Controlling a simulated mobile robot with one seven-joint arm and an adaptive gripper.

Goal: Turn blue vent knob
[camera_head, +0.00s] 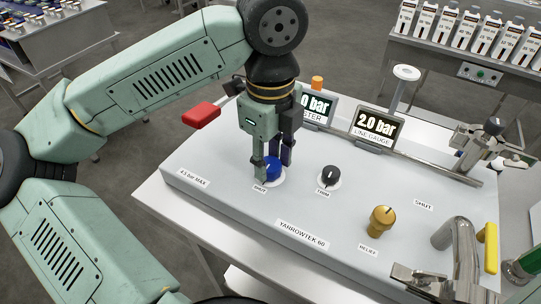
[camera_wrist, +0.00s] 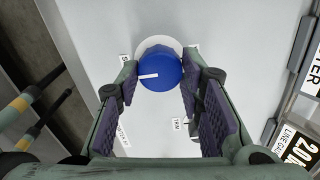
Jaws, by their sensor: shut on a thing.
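The blue vent knob (camera_head: 267,170) sits on a white round base at the left part of the panel, above a small label that looks like "SHUT". My gripper (camera_head: 273,160) points down from above and is shut on the knob, one finger on each side. In the wrist view the blue knob (camera_wrist: 160,70) lies between my two fingertips (camera_wrist: 160,82), and a white pointer line on it aims to the left. The fingers hide part of the knob in the head view.
A black knob (camera_head: 329,176) stands to the right, then a brass relief knob (camera_head: 382,220). A red handle (camera_head: 201,115) is at the left. Two gauge displays stand behind, the line gauge (camera_head: 376,127) reading 2.0 bar. A yellow lever (camera_head: 491,248) and pipes are at the right.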

